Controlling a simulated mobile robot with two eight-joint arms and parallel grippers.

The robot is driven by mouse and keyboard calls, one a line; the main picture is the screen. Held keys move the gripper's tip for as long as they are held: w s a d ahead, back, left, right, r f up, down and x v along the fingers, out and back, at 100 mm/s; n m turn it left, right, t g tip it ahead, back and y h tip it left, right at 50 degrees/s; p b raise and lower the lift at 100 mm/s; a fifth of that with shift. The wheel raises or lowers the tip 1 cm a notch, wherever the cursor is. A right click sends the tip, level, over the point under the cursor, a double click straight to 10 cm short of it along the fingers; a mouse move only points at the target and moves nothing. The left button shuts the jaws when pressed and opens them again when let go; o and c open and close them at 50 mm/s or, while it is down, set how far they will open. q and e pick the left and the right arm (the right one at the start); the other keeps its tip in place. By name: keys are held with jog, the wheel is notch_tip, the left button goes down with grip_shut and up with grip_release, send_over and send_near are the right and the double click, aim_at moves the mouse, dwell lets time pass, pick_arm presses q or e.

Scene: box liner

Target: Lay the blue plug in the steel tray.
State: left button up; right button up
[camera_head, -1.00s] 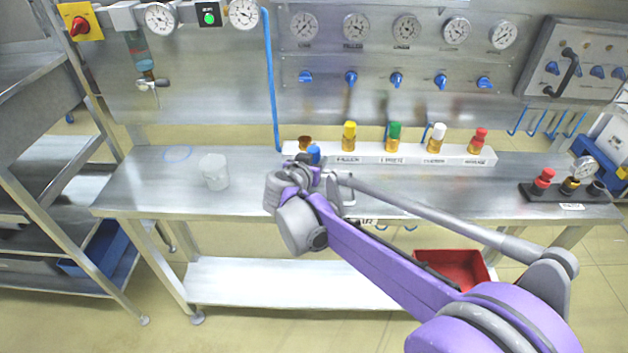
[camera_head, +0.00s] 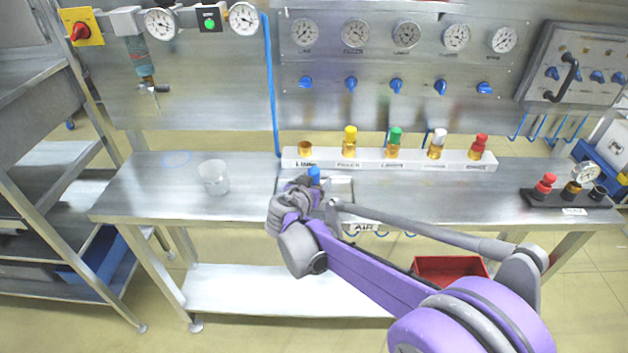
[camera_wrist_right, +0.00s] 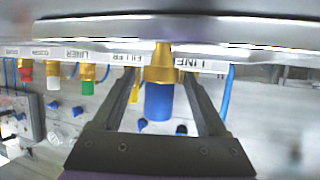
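The blue plug (camera_head: 314,173) has a blue cap and a brass end and shows just beyond my right gripper (camera_head: 303,184). In the right wrist view the blue plug (camera_wrist_right: 159,102) stands between the two fingers, whose tips are close against its sides at the brass part. The right gripper appears shut on it. The steel tray (camera_head: 343,187) lies on the bench at the gripper, partly hidden by the hand. The plug is at the tray, in front of the rack; whether it touches the tray floor I cannot tell. My left gripper is out of view.
A white rack (camera_head: 390,159) with brass fittings runs behind; its leftmost fitting (camera_head: 305,149) has no coloured cap, the others carry yellow, green, white and red ones. A clear beaker (camera_head: 214,177) stands left on the bench. A black block with fittings (camera_head: 568,199) stands right.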

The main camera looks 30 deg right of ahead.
jog(key=shift+r, duration=0.25)
jog(key=p+v, duration=0.1)
jog(key=v, duration=1.1)
jog(key=s+a+f+n+g+y, duration=0.1)
jog(key=s+a+f+n+y, duration=0.1)
jog(key=s, duration=0.5)
jog(key=s+a+f+n+g+y, duration=0.2)
jog(key=s+a+f+n+y, duration=0.1)
jog(key=s+f, duration=0.4)
jog(key=s+a+f+n+g+y, duration=0.1)
jog(key=s+f+n+y, duration=0.3)
jog(key=s, duration=0.5)
jog(key=shift+a+f+y, duration=0.4)
jog(key=shift+a+f, duration=0.25)
jog(key=shift+a, duration=0.05)
